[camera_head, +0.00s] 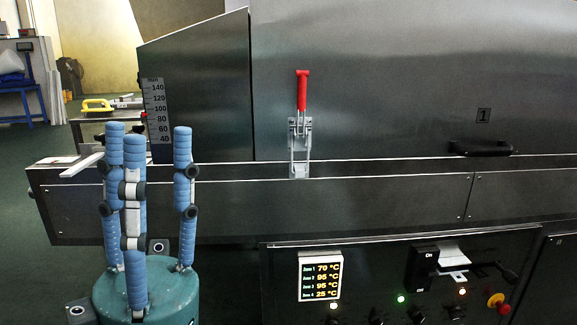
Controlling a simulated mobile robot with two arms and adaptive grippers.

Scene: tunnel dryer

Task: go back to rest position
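My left gripper (148,135) stands at the lower left of the head view, with its blue segmented fingers pointing up from a round teal base. The fingers are straight and spread apart, and nothing shows between them. It is in front of the left end of the dryer (360,205), left of the red-handled toggle clamp (301,125). Whether the fingers touch the dryer cannot be told from this one view. My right gripper is not in view.
A control panel (400,285) with a lit temperature display (320,276), a black switch lever and a red-yellow knob (497,301) is at the lower right. A black handle (482,148) sits on the dryer cover. A blue table (22,90) stands far left, with open floor nearby.

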